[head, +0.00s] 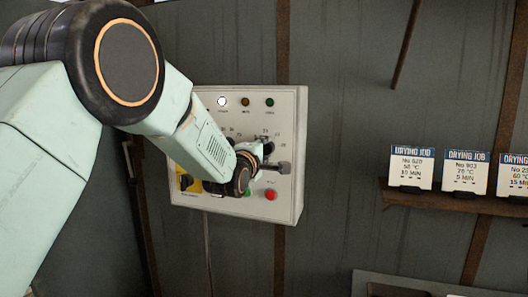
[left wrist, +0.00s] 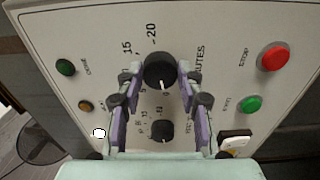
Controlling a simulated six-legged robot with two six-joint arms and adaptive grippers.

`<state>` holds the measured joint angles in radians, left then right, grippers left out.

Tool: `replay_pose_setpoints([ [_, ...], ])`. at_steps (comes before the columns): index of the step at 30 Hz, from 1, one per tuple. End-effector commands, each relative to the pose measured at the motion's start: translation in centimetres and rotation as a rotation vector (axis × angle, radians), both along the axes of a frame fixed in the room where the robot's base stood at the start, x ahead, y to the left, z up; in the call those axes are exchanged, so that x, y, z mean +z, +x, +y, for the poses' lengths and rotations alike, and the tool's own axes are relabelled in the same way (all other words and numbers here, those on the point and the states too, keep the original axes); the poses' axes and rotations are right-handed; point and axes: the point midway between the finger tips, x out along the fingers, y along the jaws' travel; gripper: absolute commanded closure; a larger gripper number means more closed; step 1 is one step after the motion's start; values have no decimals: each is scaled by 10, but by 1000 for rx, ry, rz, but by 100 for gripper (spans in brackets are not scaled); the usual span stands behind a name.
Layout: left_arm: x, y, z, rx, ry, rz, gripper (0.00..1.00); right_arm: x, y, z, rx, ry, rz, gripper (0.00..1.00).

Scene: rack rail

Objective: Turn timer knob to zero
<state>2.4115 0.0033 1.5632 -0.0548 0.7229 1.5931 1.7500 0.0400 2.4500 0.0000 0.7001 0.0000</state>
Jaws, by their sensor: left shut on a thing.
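The control box (head: 293,120) hangs on the grey wall in the head view. My left gripper (head: 268,158) is in front of its face and covers much of the dials. In the left wrist view the large black timer knob (left wrist: 160,70) sits on a dial marked MINUTES, with 15 and 20 legible. The two fingers of my left gripper (left wrist: 160,76) are closed on the knob from both sides. The knob's white mark points down in that view, near small digits that look like 0. My right gripper is not in view.
A smaller black knob (left wrist: 161,131) sits between the fingers' bases. A red button (left wrist: 273,57), a green button (left wrist: 250,104) and a white switch (left wrist: 236,140) are to the right. Drying job cards (head: 412,166) stand on a shelf (head: 450,202) at right.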

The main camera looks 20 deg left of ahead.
Motion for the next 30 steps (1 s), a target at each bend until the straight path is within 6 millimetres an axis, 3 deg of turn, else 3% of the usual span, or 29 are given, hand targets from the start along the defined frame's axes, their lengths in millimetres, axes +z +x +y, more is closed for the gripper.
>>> replay_pose_setpoints([
  [17, 0, 0, 0, 0, -34, 2, 94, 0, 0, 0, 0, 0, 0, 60],
  [18, 0, 0, 0, 0, -34, 2, 61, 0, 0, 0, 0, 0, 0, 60],
  [26, 0, 0, 0, 0, -32, 1, 40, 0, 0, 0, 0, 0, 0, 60],
  [30, 0, 0, 0, 0, -32, 1, 40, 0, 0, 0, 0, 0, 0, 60],
])
